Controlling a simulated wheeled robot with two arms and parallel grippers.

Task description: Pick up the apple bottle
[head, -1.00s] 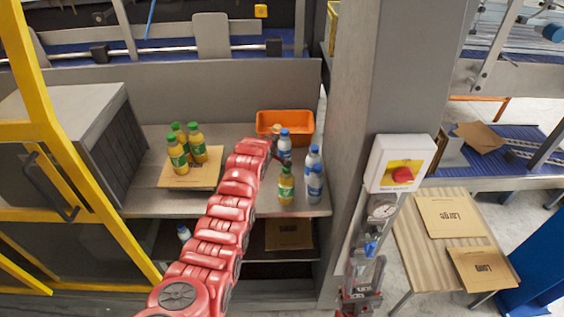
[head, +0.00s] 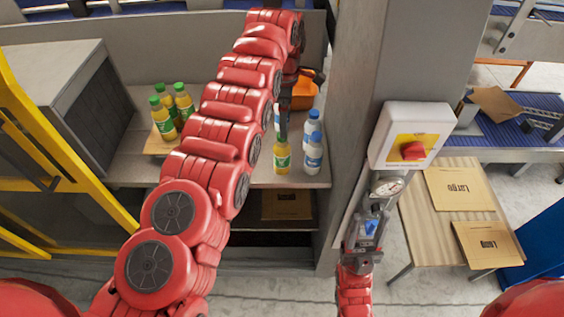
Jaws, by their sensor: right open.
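A single yellow juice bottle (head: 282,157) with a green label, which I take for the apple bottle, stands upright at the shelf's front right. My left arm reaches in over the shelf. Its gripper (head: 284,118) points down at this bottle's top and covers the cap; whether the jaws are open or touch the bottle is not clear. Several more yellow bottles with green caps (head: 164,122) stand at the left on a cardboard piece. My right gripper (head: 366,228) is open and empty, low in front of the grey pillar, well apart from the bottles.
An orange bin (head: 307,92) behind is partly hidden by my arm. The grey pillar (head: 375,60) with a red-switch box (head: 412,150) bounds the shelf at right. A wooden table (head: 425,225) holds flat cartons.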

